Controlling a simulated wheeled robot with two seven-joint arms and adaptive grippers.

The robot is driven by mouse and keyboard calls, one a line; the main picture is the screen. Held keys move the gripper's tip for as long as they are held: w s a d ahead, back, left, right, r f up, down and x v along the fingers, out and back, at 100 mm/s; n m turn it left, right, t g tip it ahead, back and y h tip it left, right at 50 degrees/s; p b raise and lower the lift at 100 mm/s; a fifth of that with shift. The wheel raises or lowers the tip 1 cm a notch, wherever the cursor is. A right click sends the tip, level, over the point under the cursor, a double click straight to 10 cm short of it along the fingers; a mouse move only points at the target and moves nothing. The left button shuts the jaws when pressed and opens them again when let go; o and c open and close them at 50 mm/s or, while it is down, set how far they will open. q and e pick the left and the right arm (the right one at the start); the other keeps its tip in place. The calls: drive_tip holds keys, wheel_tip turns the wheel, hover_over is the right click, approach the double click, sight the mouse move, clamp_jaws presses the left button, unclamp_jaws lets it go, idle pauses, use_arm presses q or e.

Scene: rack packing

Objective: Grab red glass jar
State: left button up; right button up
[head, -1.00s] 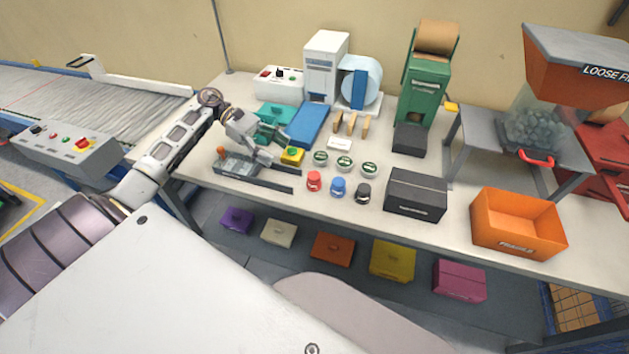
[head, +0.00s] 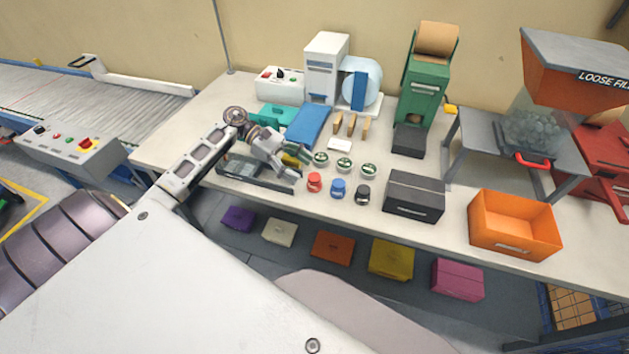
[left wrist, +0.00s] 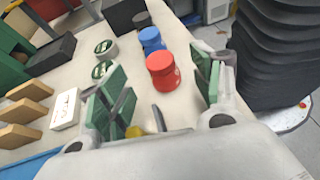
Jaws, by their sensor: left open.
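The red glass jar (head: 314,182) stands upright on the table, at the left end of a row with a blue jar (head: 338,188) and a black jar (head: 363,194). My left gripper (head: 295,168) is open and empty, just left of the red jar in the head view. In the left wrist view the red jar (left wrist: 162,71) stands ahead of and between the open green-padded fingers (left wrist: 160,95), not touched by them. The blue jar (left wrist: 151,40) is behind it. My right gripper is not in view.
Several green-topped round tins (head: 344,164) stand just behind the jars. A black box (head: 414,197) and an orange bin (head: 515,225) are to the right. A grey tray (head: 255,175) lies under my left arm. The table's front edge is close.

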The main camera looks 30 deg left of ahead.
sight(311, 175)
use_arm(q)
drive_tip(key=shift+d, duration=0.15)
drive_tip(key=shift+d+f, duration=0.2)
drive_tip(key=shift+d, duration=0.35)
drive_tip(key=p+x, duration=0.1)
drive_tip(key=x, duration=0.1)
drive_tip(key=shift+w+d+f, duration=0.1)
drive_tip(key=shift+d+f, duration=0.1)
drive_tip(key=shift+d, duration=0.15)
drive_tip(key=shift+d+f, duration=0.3)
drive_tip(key=shift+d, duration=0.3)
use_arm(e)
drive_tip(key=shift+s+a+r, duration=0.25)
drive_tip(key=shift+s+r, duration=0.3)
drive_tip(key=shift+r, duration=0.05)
use_arm(q)
drive_tip(key=c, duration=1.2)
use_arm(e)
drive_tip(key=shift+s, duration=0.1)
